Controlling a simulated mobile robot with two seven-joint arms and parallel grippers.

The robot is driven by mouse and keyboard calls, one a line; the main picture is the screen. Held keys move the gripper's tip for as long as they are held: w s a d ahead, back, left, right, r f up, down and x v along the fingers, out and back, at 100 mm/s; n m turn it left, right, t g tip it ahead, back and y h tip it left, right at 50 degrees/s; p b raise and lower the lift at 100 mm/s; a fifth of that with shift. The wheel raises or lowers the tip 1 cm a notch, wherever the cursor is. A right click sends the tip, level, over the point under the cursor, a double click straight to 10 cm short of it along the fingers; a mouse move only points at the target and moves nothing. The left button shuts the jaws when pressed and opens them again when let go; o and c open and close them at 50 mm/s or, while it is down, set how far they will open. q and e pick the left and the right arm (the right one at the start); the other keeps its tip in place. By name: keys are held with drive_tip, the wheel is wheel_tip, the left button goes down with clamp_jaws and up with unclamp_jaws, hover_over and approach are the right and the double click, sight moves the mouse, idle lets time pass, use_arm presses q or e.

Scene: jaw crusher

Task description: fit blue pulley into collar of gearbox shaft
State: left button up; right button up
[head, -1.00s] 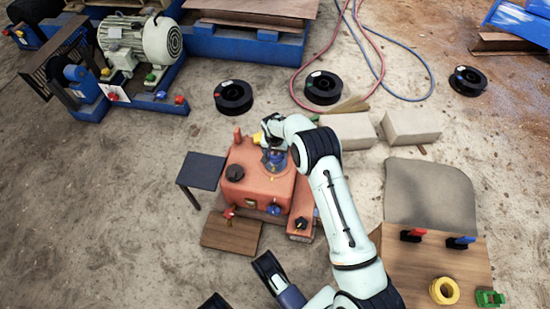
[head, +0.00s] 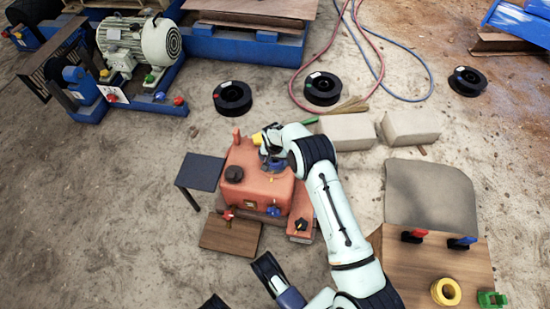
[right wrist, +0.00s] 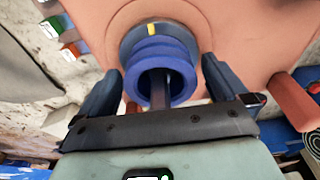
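The blue pulley (right wrist: 160,57), a grooved ring, sits at the gearbox shaft in the right wrist view. It is up against the grey collar (right wrist: 150,34), which carries a yellow mark. The dark shaft (right wrist: 160,92) shows through the pulley's hole. The orange gearbox (head: 262,187) stands on the ground in the head view. My right gripper (right wrist: 160,75) is open around the pulley, with a finger on each side and small gaps between. In the head view my right wrist hides most of the pulley. My left gripper (head: 242,280) is partly in view at the bottom edge, fingers apart.
A wooden board (head: 440,262) at the lower right holds a yellow ring (head: 446,291), a green part (head: 491,299) and red and blue handled parts. A small dark table (head: 200,171) stands left of the gearbox. Pale blocks (head: 346,132) lie behind my right arm.

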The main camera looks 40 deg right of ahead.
drive_tip(key=shift+r, duration=0.35)
use_arm(q)
drive_tip(key=w+r+t+p, duration=0.2)
drive_tip(key=w+r+p, duration=0.1)
drive_tip(key=w, duration=0.3)
drive_tip(key=shift+w+d+r, duration=0.4)
drive_tip(key=shift+d+r, duration=0.05)
use_arm(e)
wheel_tip(320, 180, up, 12)
drive_tip(key=s+a, duration=0.1)
drive_tip(key=shift+a+f, duration=0.2)
drive_tip(key=shift+f, duration=0.05)
use_arm(q)
drive_tip(key=shift+p, duration=0.35)
use_arm(e)
drive_tip(key=shift+s+a, duration=0.1)
